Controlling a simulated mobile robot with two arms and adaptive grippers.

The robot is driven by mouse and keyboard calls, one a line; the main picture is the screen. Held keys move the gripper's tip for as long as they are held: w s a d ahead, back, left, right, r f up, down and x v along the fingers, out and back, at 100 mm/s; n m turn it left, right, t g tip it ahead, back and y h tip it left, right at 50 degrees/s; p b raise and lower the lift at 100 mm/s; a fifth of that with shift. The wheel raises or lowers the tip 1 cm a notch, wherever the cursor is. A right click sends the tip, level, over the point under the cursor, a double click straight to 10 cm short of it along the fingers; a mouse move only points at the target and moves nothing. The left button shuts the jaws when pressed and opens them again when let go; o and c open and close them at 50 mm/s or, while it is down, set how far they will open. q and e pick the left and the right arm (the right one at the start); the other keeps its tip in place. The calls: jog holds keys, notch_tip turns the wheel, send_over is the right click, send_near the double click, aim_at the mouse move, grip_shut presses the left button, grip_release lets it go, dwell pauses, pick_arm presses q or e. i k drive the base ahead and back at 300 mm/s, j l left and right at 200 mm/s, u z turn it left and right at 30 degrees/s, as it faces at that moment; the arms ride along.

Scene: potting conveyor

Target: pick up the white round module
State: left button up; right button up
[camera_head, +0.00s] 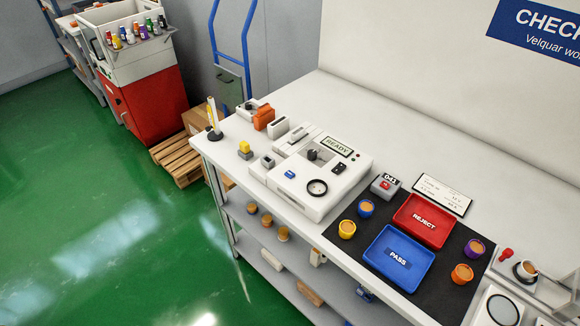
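A small round white module (525,272) with an orange-brown top sits on a dark round base at the right end of the bench. It is small in the picture, so I cannot tell its details. Other round modules lie on the dark mat (449,295): a yellow one (347,230), a blue one (366,209), a purple one (473,248) and an orange one (462,275). Neither of my grippers is in view.
A red REJECT tray (424,211) and a blue PASS tray (391,276) lie on the mat. A white READY machine (347,181) stands to their left. A red-knobbed item (506,254) is beside the white module. The bench top (420,150) behind is clear.

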aim_at(527, 270)
jog(key=z, duration=1.75)
